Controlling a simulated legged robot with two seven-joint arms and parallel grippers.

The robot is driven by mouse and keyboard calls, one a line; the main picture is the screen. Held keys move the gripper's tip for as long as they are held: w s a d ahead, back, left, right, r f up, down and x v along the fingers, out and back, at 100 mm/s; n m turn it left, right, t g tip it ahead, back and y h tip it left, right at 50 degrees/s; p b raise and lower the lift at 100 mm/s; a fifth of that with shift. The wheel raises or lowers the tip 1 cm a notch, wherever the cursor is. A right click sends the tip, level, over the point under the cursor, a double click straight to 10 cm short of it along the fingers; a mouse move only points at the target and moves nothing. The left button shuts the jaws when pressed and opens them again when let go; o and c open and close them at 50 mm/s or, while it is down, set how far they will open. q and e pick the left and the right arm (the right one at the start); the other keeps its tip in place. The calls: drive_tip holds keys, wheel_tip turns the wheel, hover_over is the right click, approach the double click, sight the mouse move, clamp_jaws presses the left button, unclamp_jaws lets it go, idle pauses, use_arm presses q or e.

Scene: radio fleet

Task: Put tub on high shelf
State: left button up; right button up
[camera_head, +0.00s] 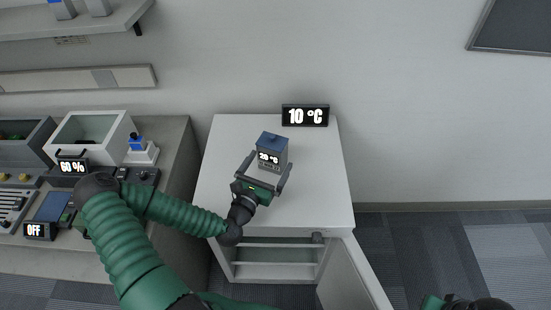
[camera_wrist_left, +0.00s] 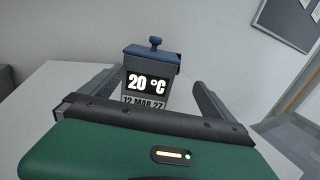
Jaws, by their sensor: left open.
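The tub (camera_head: 272,149) is a small grey box with a blue knobbed lid and a "20 °C" label. It stands upright on the white cabinet top (camera_head: 220,150). It also shows in the left wrist view (camera_wrist_left: 151,65), straight ahead, with "12 MAR 27" under the temperature. My left gripper (camera_head: 266,172) is open, with its fingers on either side of the tub and a gap showing at each side. The high shelf (camera_head: 100,22) is on the wall at the upper left. My right gripper (camera_head: 435,302) shows only in part at the bottom edge, and its fingers are hidden.
A "10 °C" display (camera_head: 305,116) stands at the back of the cabinet top. The cabinet door (camera_head: 350,275) hangs open below. At left, a counter holds a white bin (camera_head: 90,138), a grey bin (camera_head: 25,138) and control panels. Small objects stand on the high shelf.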

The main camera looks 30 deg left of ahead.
sight(269, 155)
use_arm(q)
drive_tip(key=shift+w+r, duration=0.1)
drive_tip(key=shift+w, duration=0.6)
drive_tip(key=shift+w+a, duration=0.2)
drive_tip(key=shift+a, duration=0.05)
drive_tip(key=w+a, duration=0.1)
drive_tip(key=w+a+f, duration=0.1)
drive_tip(key=w, duration=0.1)
drive_tip(key=w+a, duration=0.1)
drive_tip(key=shift+w+a+f+p, duration=0.2)
drive_tip(key=shift+w+a+p, duration=0.05)
drive_tip(key=shift+w+p, duration=0.15)
drive_tip(key=shift+w+d, duration=0.1)
drive_tip(key=shift+d, duration=0.1)
drive_tip(key=shift+d+r, duration=0.15)
drive_tip(key=shift+d, duration=0.2)
drive_tip(key=shift+s+d+r, duration=0.2)
drive_tip(key=shift+d+r, duration=0.05)
drive_tip(key=shift+d, duration=0.1)
drive_tip(key=c, duration=0.4)
drive_tip(key=shift+c, duration=1.2)
drive_tip(key=shift+a+f, duration=0.25)
drive_tip(key=shift+a, duration=0.25)
drive_tip(key=c, duration=0.7)
drive_tip(key=shift+c, duration=2.1)
drive_tip(key=shift+d, duration=0.2)
use_arm(e)
drive_tip(key=shift+s+a+r, duration=0.2)
drive_tip(key=shift+a+r, duration=0.2)
drive_tip(key=shift+r, duration=0.2)
